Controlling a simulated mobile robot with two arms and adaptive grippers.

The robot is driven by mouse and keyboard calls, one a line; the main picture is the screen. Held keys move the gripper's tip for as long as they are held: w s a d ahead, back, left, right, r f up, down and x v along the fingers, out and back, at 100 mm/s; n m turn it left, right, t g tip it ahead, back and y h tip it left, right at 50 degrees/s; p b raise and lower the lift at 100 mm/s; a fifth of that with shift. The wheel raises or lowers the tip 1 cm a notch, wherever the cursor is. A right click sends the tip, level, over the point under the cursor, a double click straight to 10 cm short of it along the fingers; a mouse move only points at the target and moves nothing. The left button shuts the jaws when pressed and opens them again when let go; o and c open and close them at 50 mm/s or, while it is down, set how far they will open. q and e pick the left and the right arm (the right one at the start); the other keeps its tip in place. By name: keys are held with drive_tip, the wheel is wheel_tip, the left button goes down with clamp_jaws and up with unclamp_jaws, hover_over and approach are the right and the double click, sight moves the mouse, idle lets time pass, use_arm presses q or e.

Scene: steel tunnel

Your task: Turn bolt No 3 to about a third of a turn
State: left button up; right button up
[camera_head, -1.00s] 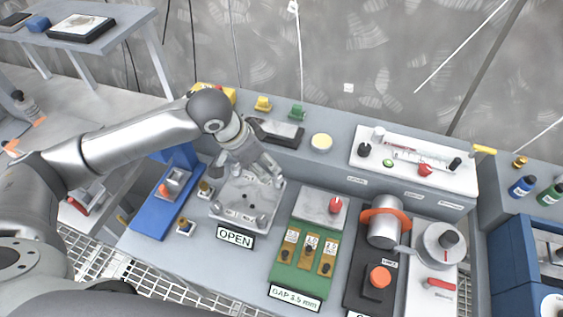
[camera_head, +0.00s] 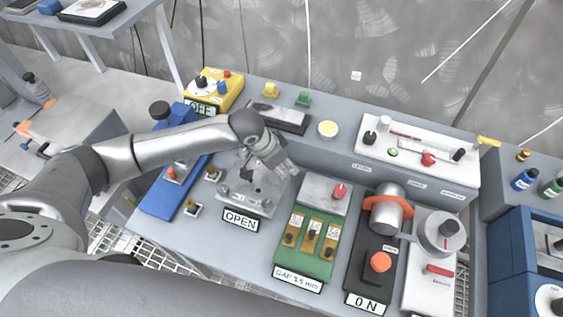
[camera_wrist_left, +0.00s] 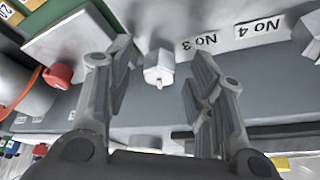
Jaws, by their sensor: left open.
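The grey bolt plate (camera_head: 262,207) lies behind the OPEN sign, partly hidden by my left gripper (camera_head: 272,167), which is over it in the head view. In the left wrist view, bolt No 3 (camera_wrist_left: 158,66) is a pale hexagonal head below the label "No 3" when read upright. My left gripper (camera_wrist_left: 160,54) is open there, one finger on each side of the bolt head, with a visible gap to both. Another bolt (camera_wrist_left: 312,47), by the label "No 4", is cut by the right edge. My right gripper is not in view.
The OPEN sign (camera_head: 240,219) stands before the plate. A green gap panel (camera_head: 305,247) is to its right, then a black panel with an orange button (camera_head: 380,262). A blue stand (camera_head: 157,200) is to the left. A yellow box (camera_head: 216,92) reads OFF.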

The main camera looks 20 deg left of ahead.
use_arm(q)
drive_tip(key=c, duration=1)
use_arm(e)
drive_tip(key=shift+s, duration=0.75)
use_arm(q)
drive_tip(key=shift+r, duration=0.1)
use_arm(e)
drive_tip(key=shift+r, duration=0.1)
